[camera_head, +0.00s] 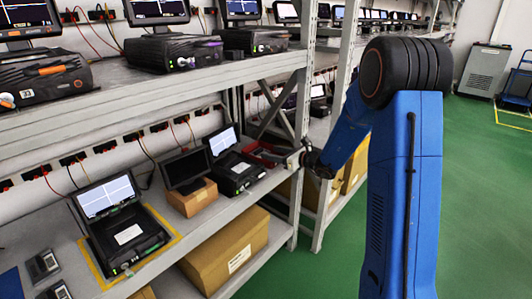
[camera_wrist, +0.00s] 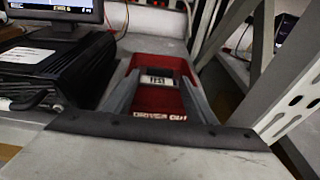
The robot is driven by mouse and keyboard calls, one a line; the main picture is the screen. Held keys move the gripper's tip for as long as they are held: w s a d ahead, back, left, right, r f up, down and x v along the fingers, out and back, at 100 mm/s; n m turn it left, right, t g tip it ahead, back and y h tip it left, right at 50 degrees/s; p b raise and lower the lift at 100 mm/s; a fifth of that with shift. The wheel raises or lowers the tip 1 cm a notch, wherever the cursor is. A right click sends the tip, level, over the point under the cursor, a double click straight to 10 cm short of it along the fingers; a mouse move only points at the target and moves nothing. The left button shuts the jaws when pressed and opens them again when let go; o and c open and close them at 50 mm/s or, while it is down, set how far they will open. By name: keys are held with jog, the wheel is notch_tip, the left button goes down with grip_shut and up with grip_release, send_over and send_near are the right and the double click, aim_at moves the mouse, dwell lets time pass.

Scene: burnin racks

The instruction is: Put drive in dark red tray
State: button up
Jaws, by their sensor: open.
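A dark red tray (camera_wrist: 150,117) sits on the shelf, with white lettering on its front wall, partly cut off by my gripper. A drive (camera_wrist: 160,77) with a pale printed label is inside the tray's outline, between my fingertips. My gripper (camera_wrist: 158,84) is open over the tray, one finger at each side of the drive. I see no clear finger contact. In the head view, the tray (camera_head: 264,151) is at the right end of the middle shelf, with my gripper (camera_head: 293,159) at its right side; the drive cannot be made out there.
A black tester with a lit screen (camera_head: 235,172) stands just left of the tray. Rack posts (camera_head: 303,110) rise close on the right. Other small drives (camera_head: 43,265) lie at the shelf's left. Cardboard boxes (camera_head: 225,250) fill the shelf below. The green aisle floor (camera_head: 480,190) is open.

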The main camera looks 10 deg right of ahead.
jog(key=v, duration=0.6)
dwell(0.4)
